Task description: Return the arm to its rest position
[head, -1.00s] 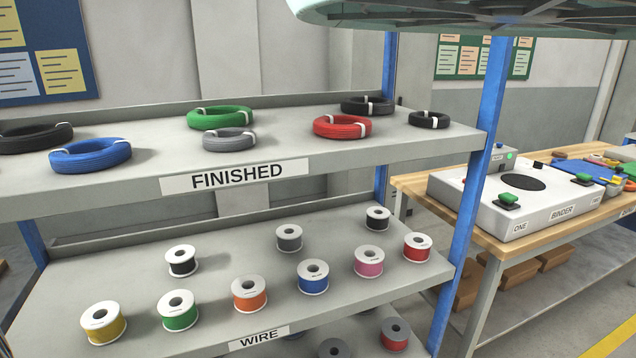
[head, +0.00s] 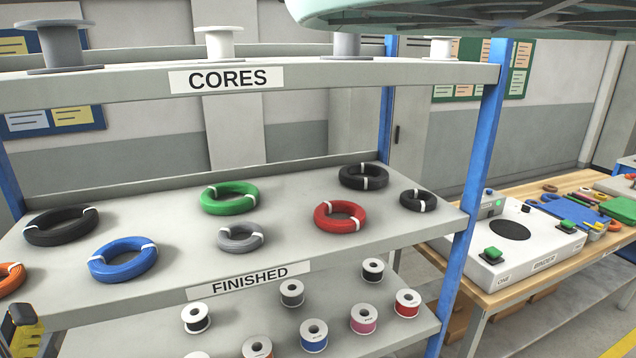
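A black and yellow piece (head: 20,328) shows at the lower left edge of the head view, in front of the shelf's left end. It looks like part of my arm or gripper, but it is cut off by the frame. No fingertips can be made out, and I see nothing held.
A blue-post rack has a CORES shelf (head: 390,74) with spools above a FINISHED shelf (head: 300,220). Wire coils, including a green one (head: 230,198) and a red one (head: 340,216), lie there. Wire reels stand below. A white binder machine (head: 520,235) sits on a wooden bench at right.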

